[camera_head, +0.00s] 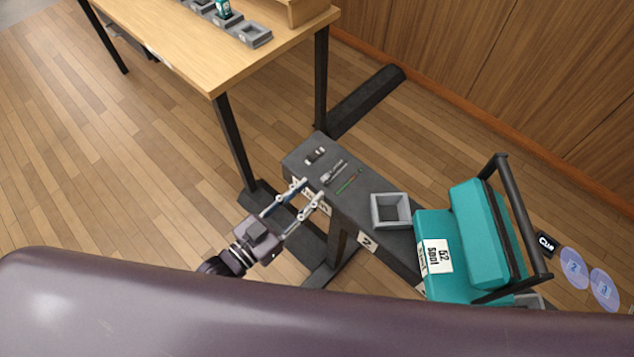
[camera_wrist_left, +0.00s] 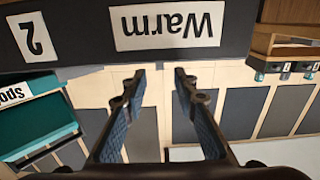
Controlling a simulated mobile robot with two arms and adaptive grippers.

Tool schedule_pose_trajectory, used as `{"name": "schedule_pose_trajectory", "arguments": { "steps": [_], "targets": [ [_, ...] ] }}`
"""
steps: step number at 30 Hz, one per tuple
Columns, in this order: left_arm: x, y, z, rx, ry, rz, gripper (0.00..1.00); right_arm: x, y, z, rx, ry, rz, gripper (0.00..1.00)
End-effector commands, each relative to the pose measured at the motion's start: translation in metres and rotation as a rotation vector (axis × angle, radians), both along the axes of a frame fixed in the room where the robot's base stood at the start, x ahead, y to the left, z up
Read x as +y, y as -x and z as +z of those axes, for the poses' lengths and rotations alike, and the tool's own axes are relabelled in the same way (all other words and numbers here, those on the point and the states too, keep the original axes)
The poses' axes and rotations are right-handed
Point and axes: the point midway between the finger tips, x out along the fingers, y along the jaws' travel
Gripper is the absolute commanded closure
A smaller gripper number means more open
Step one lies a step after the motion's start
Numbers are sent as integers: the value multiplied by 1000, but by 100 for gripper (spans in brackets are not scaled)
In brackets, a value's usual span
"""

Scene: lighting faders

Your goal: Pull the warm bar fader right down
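The dark grey console (camera_head: 375,240) runs from the centre toward the lower right. On its far-left end are a small black-and-white piece (camera_head: 315,155), a thin grey-white piece (camera_head: 333,173) and a green strip (camera_head: 349,182); I cannot tell which of them is the warm bar fader. A white label reading "Warm" (camera_wrist_left: 165,25) is on the console face, upside down in the left wrist view. My left gripper (camera_head: 312,189) is open and empty, its fingertips at the console's near edge by a partly covered label. They also show below the "Warm" label (camera_wrist_left: 160,74). My right gripper is not in view.
A grey square holder (camera_head: 391,211) and a teal case (camera_head: 433,236) with a dark handle stand on the console right of the gripper. A wooden table (camera_head: 190,45) with grey holders is at upper left. A "Cue" tag (camera_head: 545,243) and blue discs show at right.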

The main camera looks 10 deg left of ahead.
Motion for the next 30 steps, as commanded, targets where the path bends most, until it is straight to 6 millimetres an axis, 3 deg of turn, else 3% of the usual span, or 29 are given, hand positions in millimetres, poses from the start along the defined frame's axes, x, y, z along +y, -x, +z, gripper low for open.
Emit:
{"name": "schedule_pose_trajectory", "arguments": {
  "steps": [6,12,30],
  "targets": [
    [28,39,-1,4,-3,0,73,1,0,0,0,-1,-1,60],
    [42,57,0,1,-1,0,73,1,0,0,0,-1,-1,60],
    [45,61,0,0,0,1,73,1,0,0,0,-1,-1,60]
  ]
}}
